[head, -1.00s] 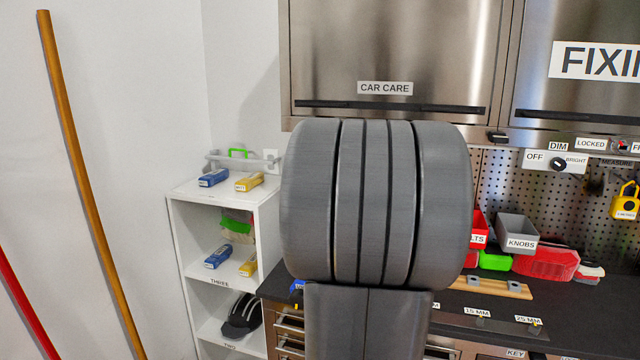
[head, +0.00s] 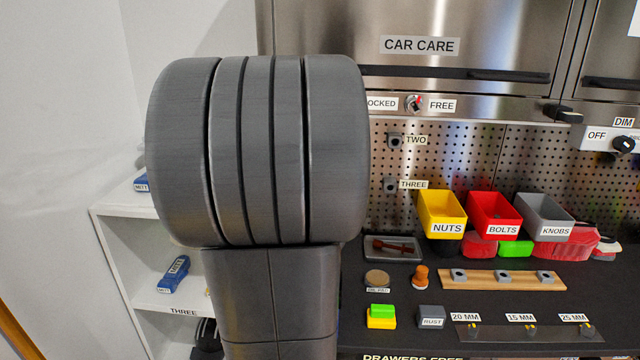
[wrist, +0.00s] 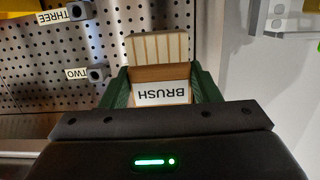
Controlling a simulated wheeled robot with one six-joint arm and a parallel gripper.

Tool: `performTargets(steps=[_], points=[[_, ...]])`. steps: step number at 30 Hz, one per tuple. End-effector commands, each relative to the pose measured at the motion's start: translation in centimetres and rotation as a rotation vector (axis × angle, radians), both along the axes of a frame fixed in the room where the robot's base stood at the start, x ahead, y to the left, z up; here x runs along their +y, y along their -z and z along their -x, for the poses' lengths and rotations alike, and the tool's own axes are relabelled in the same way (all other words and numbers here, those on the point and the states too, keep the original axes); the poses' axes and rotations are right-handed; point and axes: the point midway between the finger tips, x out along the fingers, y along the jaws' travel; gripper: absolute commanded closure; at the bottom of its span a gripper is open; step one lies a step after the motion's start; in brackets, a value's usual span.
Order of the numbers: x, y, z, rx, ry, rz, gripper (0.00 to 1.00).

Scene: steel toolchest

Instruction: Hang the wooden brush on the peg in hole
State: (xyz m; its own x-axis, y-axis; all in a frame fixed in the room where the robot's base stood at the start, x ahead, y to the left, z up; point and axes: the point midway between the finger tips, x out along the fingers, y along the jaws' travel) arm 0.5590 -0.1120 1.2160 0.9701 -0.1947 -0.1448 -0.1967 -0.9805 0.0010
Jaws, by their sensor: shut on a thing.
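The wooden brush (wrist: 162,71) shows in the wrist view, with a cream striped part and a white label reading BRUSH upside down. My gripper (wrist: 159,84) is shut on it, one green finger on each side. In the wrist view, hole block TWO (wrist: 98,74) is left of the brush and hole block THREE (wrist: 78,11) is further up left. In the head view, block TWO (head: 394,140) sits above block THREE (head: 390,185) on the pegboard. My arm hides the gripper and brush there. I cannot tell whether either block holds a peg.
A steel cabinet (head: 460,28) marked CAR CARE hangs above the pegboard (head: 450,150). Yellow (head: 441,213), red (head: 494,212) and grey (head: 545,216) bins stand in front. A tray (head: 408,249), pucks and a wooden strip lie on the dark worktop. A white shelf (head: 120,228) stands left.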

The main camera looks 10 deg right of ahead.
Motion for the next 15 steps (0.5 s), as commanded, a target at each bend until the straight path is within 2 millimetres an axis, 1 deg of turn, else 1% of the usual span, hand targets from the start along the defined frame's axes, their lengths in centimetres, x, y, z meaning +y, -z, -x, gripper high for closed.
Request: performTargets(steps=[15], points=[[-0.6,0.3,-2.8,0.0,0.0,0.001,0.67]])
